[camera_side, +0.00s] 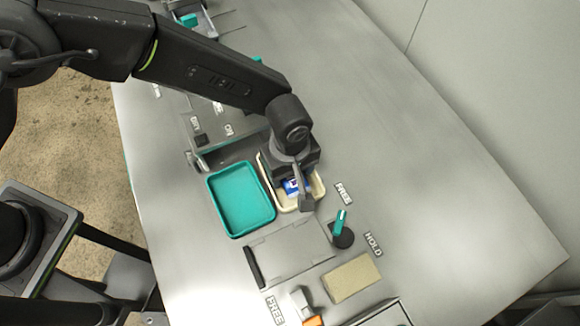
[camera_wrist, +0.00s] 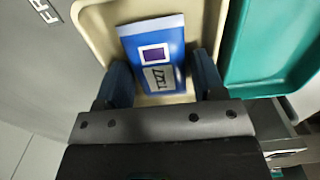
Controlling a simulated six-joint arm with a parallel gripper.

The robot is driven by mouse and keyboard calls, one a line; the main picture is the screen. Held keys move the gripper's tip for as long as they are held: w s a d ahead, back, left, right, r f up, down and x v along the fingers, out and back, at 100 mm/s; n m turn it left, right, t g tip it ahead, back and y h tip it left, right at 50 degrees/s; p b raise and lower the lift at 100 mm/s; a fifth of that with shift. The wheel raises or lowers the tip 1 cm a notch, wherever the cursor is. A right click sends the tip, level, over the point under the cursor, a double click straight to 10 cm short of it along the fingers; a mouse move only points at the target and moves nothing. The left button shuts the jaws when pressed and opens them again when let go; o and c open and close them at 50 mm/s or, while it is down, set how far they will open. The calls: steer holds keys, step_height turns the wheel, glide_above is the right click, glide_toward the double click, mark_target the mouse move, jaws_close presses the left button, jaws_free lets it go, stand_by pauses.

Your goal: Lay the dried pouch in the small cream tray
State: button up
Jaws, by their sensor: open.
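The pouch (camera_wrist: 155,52) is blue and white with a dark purple square and printed marks. It lies in the small cream tray (camera_wrist: 96,22), and it also shows in the side view (camera_side: 292,185), partly covered by my gripper. The cream tray (camera_side: 319,190) is mostly hidden under my arm in the side view. My gripper (camera_wrist: 160,82) is open, with one blue-grey finger on each side of the pouch. The gap between fingers and pouch is small, and I cannot tell whether they touch it. In the side view my gripper (camera_side: 298,192) is down at the tray.
A larger teal tray (camera_side: 240,198) stands just left of the cream tray. A teal-handled lever (camera_side: 341,224) stands between the FREE and HOLD labels. A tan block (camera_side: 352,278) and an orange-ended clamp (camera_side: 308,308) are nearer the front. The right part of the table is clear.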

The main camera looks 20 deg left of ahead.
step_height(320, 180, up, 12)
stand_by(0.5)
steer(key=shift+r, duration=0.15)
steer(key=w+a+r+m+t+h, duration=0.15)
steer(key=a+r+m, duration=0.25)
steer(key=a+r, duration=1.2)
steer(key=s+a+m+t, duration=0.2)
steer(key=s+a, duration=0.4)
steer(key=a, duration=0.3)
steer(key=s+a+m+t+y, duration=0.1)
steer(key=s+a+m+t, duration=0.1)
steer(key=s+a, duration=0.5)
steer(key=shift+a+r+m, duration=0.2)
steer(key=shift+a+m, duration=0.3)
steer(key=shift+a, duration=0.85)
steer(key=shift+y, duration=0.25)
